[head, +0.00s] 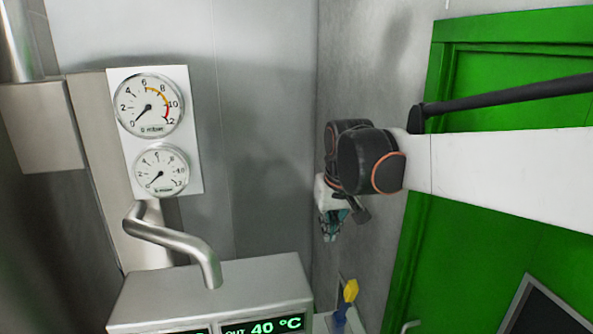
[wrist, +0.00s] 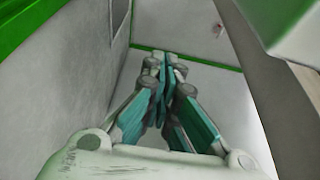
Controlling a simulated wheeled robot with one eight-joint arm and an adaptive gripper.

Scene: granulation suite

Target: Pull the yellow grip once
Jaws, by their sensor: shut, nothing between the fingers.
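The yellow grip (head: 351,290) stands upright and slightly tilted on a blue part (head: 340,315) near the bottom of the head view, right of the steel cabinet. My gripper (head: 331,236) is above it and a little to its left in the head view, apart from it. The fingers point downward there. In the wrist view the teal-padded fingers (wrist: 163,62) are together with nothing between them. The yellow grip does not show in the wrist view.
A steel cabinet (head: 215,278) with a green "OUT 40 °C" display (head: 263,326) and a bent pipe (head: 175,240) stands at left. Two gauges (head: 149,106) are on the wall above. A green door (head: 510,90) is at right, behind my arm.

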